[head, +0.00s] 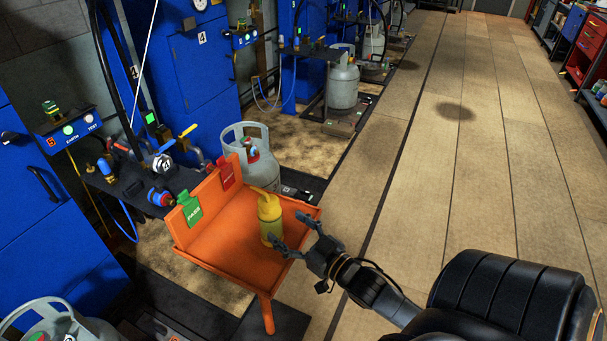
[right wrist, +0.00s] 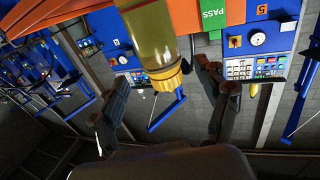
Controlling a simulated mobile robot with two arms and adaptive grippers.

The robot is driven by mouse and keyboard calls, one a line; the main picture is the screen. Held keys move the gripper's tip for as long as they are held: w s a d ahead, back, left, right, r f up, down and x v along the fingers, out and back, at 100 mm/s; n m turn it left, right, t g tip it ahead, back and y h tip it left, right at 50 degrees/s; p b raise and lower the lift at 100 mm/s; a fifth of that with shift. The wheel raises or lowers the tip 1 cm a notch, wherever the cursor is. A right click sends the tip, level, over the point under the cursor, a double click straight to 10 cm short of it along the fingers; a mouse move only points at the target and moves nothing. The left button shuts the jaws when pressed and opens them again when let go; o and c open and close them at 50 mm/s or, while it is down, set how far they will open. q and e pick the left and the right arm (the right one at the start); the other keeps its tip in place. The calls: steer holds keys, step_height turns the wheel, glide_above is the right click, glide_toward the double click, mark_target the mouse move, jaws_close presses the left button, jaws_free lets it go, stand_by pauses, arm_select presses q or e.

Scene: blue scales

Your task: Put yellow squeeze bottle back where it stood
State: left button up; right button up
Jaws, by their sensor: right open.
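The yellow squeeze bottle (head: 269,215) stands upright on the orange tray stand (head: 225,262), near its right side. In the right wrist view the bottle (right wrist: 150,38) shows upside down, its yellow cap (right wrist: 168,78) toward the fingers. My right gripper (head: 286,228) is open, just right of the bottle, with its fingers pointing at it. In the right wrist view the bottle appears in the gap between the two fingers (right wrist: 160,92); I cannot tell whether either finger touches it. My left gripper is not in view.
A green PASS tag (head: 190,209) and a red tag (head: 227,173) hang on the tray's raised back edge. A grey gas cylinder (head: 247,170) stands behind it. Blue cabinets (head: 198,75) line the left. The floor (head: 460,150) to the right is clear.

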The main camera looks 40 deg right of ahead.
steer(key=s, duration=0.5)
steer(key=s+f+m+g+h, duration=0.1)
steer(key=s+f+g, duration=0.3)
steer(key=f, duration=1.1)
steer(key=s+f+g+h, duration=0.1)
steer(key=s+f+g, duration=0.3)
steer(key=f, duration=1.2)
steer(key=s+a+f+n+g, duration=0.1)
steer(key=s+a+f+g, duration=0.3)
steer(key=s+f, duration=0.5)
steer(key=s+a+f+n+g, duration=0.1)
steer(key=s+a+f+g, duration=0.4)
steer(key=s+f, duration=0.5)
steer(key=shift+s+a+n+y+p, duration=0.25)
steer(key=shift+s+y+p, duration=0.2)
steer(key=shift+s, duration=2.25)
